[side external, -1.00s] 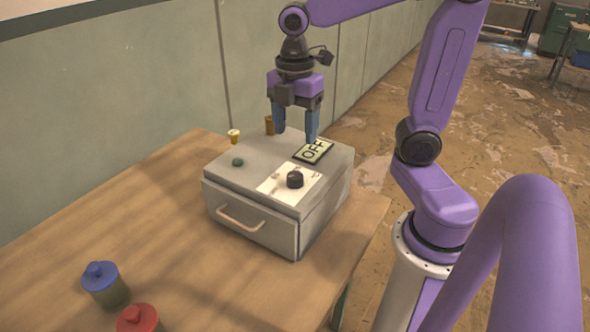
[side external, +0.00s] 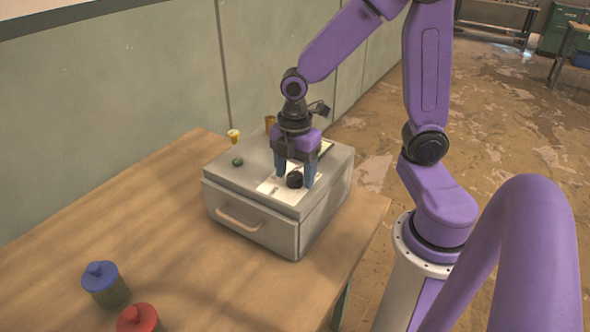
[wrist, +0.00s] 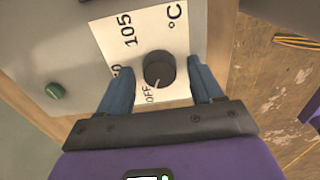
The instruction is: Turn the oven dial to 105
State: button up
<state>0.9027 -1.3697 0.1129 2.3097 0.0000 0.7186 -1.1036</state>
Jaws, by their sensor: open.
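The oven (side external: 245,205) is a grey box with a front drawer handle, standing on the wooden table. Its black dial (side external: 295,180) sits on a white scale plate on the top face. In the wrist view the dial (wrist: 158,70) has a light pointer line directed down and slightly left, toward the OFF mark. The 105 mark (wrist: 127,30) is up and left of the dial on the scale plate (wrist: 182,22). My gripper (side external: 294,184) is open, low over the oven top, its blue fingers on either side of the dial with gaps visible.
A green button (side external: 237,162) is left of the scale plate. Yellow (side external: 234,135) and orange-brown (side external: 270,122) items stand behind the oven. Blue-lidded (side external: 105,285) and red-lidded (side external: 138,318) jars stand at the front left. The middle-left table is clear.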

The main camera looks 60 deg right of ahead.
jog(key=shift+c, duration=0.4)
jog(key=c, duration=1)
jog(key=shift+m, duration=0.4)
jog(key=m, duration=0.5)
jog(key=shift+m, duration=0.3)
jog(key=m, duration=1.1)
jog(key=shift+m, duration=0.4)
jog(key=m, duration=0.5)
jog(key=shift+m, duration=0.4)
